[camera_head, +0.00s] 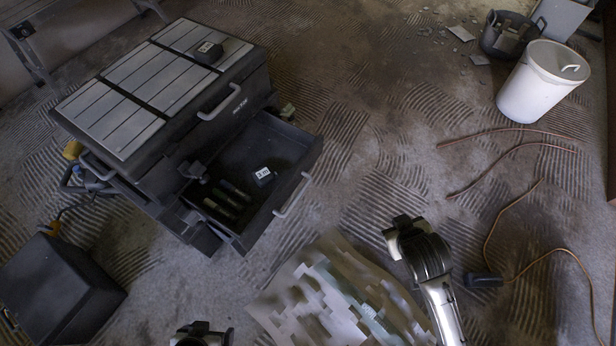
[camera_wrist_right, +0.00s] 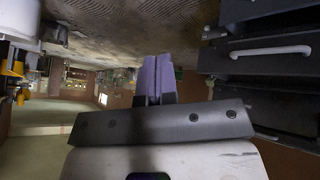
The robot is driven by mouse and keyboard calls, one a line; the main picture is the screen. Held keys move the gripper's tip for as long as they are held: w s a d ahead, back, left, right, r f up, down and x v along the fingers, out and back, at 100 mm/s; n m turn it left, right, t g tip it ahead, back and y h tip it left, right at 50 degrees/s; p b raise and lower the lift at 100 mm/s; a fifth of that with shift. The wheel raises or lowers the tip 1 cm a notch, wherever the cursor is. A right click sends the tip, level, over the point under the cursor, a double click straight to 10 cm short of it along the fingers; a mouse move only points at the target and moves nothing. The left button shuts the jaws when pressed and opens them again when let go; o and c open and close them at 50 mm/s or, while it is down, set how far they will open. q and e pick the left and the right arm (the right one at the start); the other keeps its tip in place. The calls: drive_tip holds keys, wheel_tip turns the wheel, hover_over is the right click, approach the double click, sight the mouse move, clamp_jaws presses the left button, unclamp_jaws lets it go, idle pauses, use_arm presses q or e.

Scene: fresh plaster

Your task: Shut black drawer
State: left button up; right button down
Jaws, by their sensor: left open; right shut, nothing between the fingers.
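The black drawer (camera_head: 262,178) of the black tool chest (camera_head: 150,95) stands pulled out toward the lower right in the head view. Its grey bar handle (camera_head: 292,195) is on the front face. A small black block with a white label (camera_head: 263,175) and several slim dark tools (camera_head: 228,198) lie inside. My left gripper (camera_head: 203,333) is at the bottom edge, partly cut off, open and apart from the drawer. My right gripper shows in the right wrist view (camera_wrist_right: 157,77), its purple fingers shut and empty. A dark drawer front with a pale handle (camera_wrist_right: 270,52) is to its right, not touching.
A patterned sheet (camera_head: 335,295) lies on the floor in front of the drawer. A dark box (camera_head: 55,290) stands at the lower left. A white bucket (camera_head: 543,82), a dark tub (camera_head: 505,35) and loose cables (camera_head: 515,150) are at the right. Bare floor lies right of the drawer.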

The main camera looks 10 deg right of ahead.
drive_tip(key=w+d+f+n+t+h+b, duration=0.15)
drive_tip(key=w+d+n+t, duration=0.3)
drive_tip(key=w, duration=0.45)
drive_tip(key=w+d+n+t+h+b, duration=0.25)
drive_tip(key=w+n+t, duration=0.2)
drive_tip(key=w, duration=0.45)
drive_tip(key=n+g+y, duration=0.5)
drive_tip(key=n+y, duration=1.4)
drive_tip(key=n, duration=1.5)
approach(302, 166)
drive_tip(key=b+x, duration=0.2)
drive_tip(key=x, duration=0.5)
drive_tip(key=shift+w+a+b, duration=0.15)
drive_tip(key=shift+a+b, duration=0.15)
drive_tip(key=shift+b, duration=0.1)
use_arm(q)
wheel_tip(302, 166, down, 8)
drive_tip(key=shift+s, duration=0.1)
